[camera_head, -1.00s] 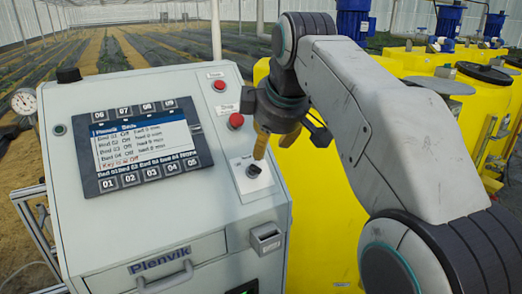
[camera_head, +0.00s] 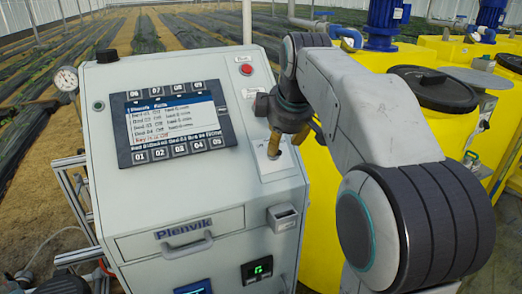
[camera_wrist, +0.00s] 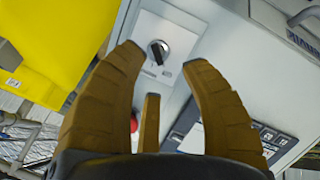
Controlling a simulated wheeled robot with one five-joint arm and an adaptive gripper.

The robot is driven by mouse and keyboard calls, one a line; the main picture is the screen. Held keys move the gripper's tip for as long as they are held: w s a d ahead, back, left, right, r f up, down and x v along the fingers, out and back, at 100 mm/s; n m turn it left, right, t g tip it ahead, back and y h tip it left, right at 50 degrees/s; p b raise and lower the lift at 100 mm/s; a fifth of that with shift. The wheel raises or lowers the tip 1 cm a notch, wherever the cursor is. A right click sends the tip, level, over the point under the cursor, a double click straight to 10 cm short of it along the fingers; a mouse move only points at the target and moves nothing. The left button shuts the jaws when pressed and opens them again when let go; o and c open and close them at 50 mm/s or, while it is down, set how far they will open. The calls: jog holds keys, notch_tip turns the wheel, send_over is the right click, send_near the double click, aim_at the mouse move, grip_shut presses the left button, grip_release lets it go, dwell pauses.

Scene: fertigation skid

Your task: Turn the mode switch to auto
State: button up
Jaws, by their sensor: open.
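The mode switch (camera_wrist: 158,50) is a round dark knob with a light pointer on a pale plate (camera_wrist: 178,32), seen in the wrist view just beyond my fingertips. In the head view its plate (camera_head: 283,164) sits on the right of the grey cabinet's sloped panel, and the knob is mostly hidden by my gripper. My gripper (camera_wrist: 163,62) is open, its brown fingers spread to either side of the knob in the wrist view. It also shows in the head view (camera_head: 274,145), above the plate. I cannot tell whether a finger touches the knob.
A red button (camera_head: 246,69) sits above the switch on the panel. A screen with numbered keys (camera_head: 176,122) is to the left. A drawer with a handle (camera_head: 183,238) and a small grey box (camera_head: 283,215) are below. Yellow tanks (camera_head: 439,125) stand close on the right.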

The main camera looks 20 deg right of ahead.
jog(key=shift+w+d+r+p+x, duration=0.15)
jog(key=shift+p+x, duration=0.5)
jog(key=shift+x, duration=0.6)
jog(key=shift+w+r+p+x, duration=0.1)
jog(key=shift+p+x, duration=0.5)
jog(key=shift+x, duration=0.6)
jog(key=shift+w+d+r+p+x, duration=0.15)
jog(key=shift+p+x, duration=0.5)
jog(key=shift+x, duration=0.6)
jog(key=shift+a+f, duration=0.1)
grip_shut()
